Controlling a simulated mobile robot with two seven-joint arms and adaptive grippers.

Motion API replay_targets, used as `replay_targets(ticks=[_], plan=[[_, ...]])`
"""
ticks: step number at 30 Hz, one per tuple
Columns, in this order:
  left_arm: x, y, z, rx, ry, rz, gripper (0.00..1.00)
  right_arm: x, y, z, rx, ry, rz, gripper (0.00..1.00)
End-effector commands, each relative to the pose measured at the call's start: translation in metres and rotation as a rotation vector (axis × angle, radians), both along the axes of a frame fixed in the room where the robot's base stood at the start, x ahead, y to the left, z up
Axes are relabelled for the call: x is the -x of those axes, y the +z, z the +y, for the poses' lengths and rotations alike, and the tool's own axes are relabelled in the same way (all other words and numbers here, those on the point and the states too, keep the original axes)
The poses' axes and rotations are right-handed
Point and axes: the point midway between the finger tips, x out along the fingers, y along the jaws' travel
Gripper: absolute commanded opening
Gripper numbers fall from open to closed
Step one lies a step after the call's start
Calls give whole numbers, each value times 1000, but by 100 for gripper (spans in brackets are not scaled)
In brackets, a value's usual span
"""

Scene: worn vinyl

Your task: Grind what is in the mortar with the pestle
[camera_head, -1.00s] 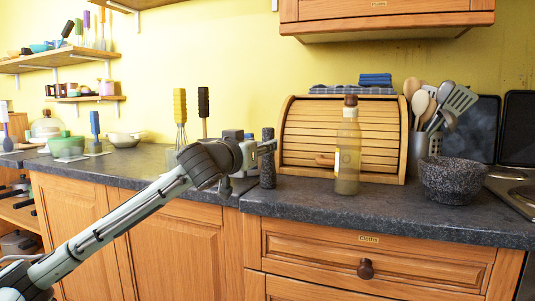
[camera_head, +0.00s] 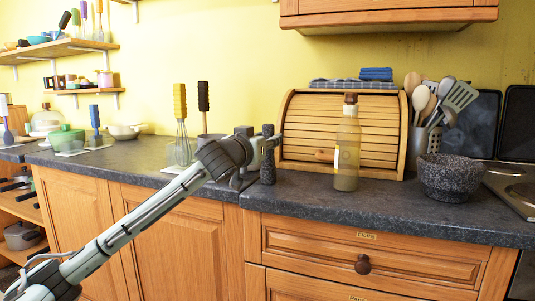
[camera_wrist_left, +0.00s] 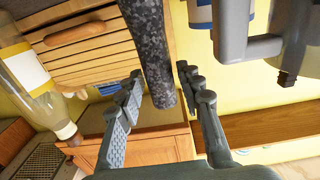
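The pestle (camera_head: 267,160), a dark speckled stone rod, stands upright on the counter left of the bread box. The mortar (camera_head: 450,178), a dark speckled stone bowl, stands at the right of the counter; its inside is hidden. My left gripper (camera_head: 273,143) is at the pestle's upper part. In the left wrist view the pestle (camera_wrist_left: 152,45) reaches between the two spread fingers, with a gap showing beside it. My right gripper is not in view.
A bottle (camera_head: 347,150) stands between pestle and mortar, in front of the wooden bread box (camera_head: 300,130). A utensil holder (camera_head: 424,150) stands behind the mortar. A whisk (camera_head: 181,130) is left of my gripper. The front counter strip is clear.

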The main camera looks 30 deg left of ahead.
Motion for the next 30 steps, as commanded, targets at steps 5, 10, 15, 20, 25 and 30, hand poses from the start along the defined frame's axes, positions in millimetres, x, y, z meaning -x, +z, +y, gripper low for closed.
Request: replay_targets(ticks=[5, 10, 15, 20, 25, 30], plan=[[0, 0, 0, 0, 0, 0, 10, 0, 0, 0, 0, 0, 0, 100], [0, 0, 0, 0, 0, 0, 0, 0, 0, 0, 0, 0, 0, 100], [1, 16, 0, -1, 0, -4, 0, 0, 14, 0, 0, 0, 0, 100], [0, 43, 0, 0, -1, -4, 0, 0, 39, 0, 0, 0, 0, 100], [0, 65, 0, 1, 0, -5, 0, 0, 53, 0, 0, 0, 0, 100], [0, 84, 0, 2, 0, -7, 0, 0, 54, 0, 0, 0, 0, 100]])
